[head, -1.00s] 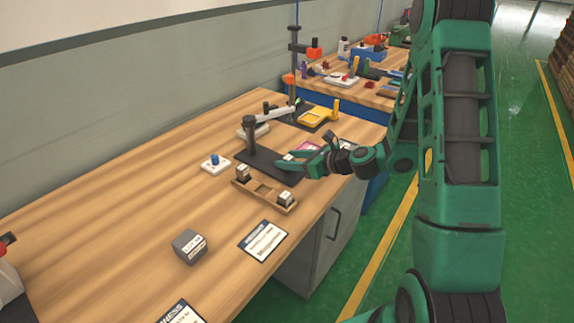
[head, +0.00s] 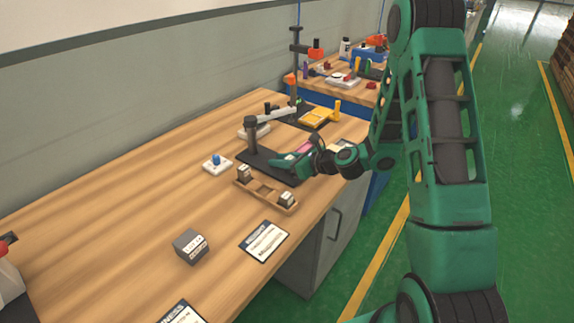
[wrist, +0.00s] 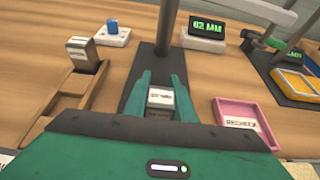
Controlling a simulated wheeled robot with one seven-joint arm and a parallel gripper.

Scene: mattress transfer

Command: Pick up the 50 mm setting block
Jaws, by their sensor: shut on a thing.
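My gripper (wrist: 160,80) is shut on a small block (wrist: 161,98) with a pale label, which shows between its fingers in the wrist view. The label is too small to read, so I cannot tell its size. In the head view my gripper (head: 280,163) is over the black base plate (head: 256,160) of a gauge stand, and its fingers hide the block. A wooden rack (head: 262,203) stands in front of the plate. It holds a block at its left end (head: 244,173) and another at its right end (head: 286,199). Its middle slot is empty.
A display reading about "02 MM" (wrist: 204,30) and the stand's post (wrist: 167,28) are beyond my fingers. A pink tray (wrist: 243,118) lies to the right. A blue-knobbed white box (head: 216,164), grey block (head: 190,246) and card (head: 264,241) are on the bench.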

